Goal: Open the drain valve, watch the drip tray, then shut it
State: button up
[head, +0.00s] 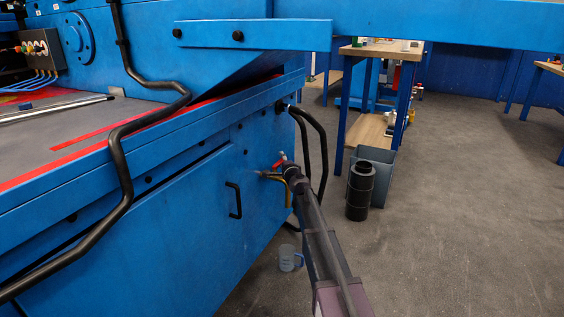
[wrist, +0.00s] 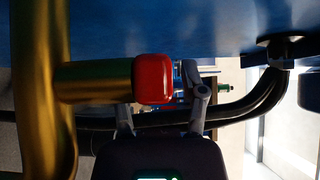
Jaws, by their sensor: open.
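The drain valve's brass pipe (head: 288,193) comes out of the blue machine's side near its right end, with a small red handle (head: 279,162) above it. In the wrist view the brass body (wrist: 95,82) ends in a red cap (wrist: 155,80). My gripper (head: 286,168) is right at the valve in the head view. In the wrist view my gripper (wrist: 163,98) is open, and the red cap hides part of its left finger. I cannot tell whether a finger touches the valve. A bluish clear jug (head: 290,258) stands on the floor below. I cannot make out a drip tray.
The blue machine (head: 190,230) fills the left, with a black handle (head: 234,200) on its front. Bent black pipes (head: 318,140) run close behind the valve. A black cylinder (head: 359,190) and a grey bin (head: 380,170) stand to the right. The floor at right is clear.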

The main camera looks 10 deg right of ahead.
grip_shut()
jog(key=shift+d, duration=0.15)
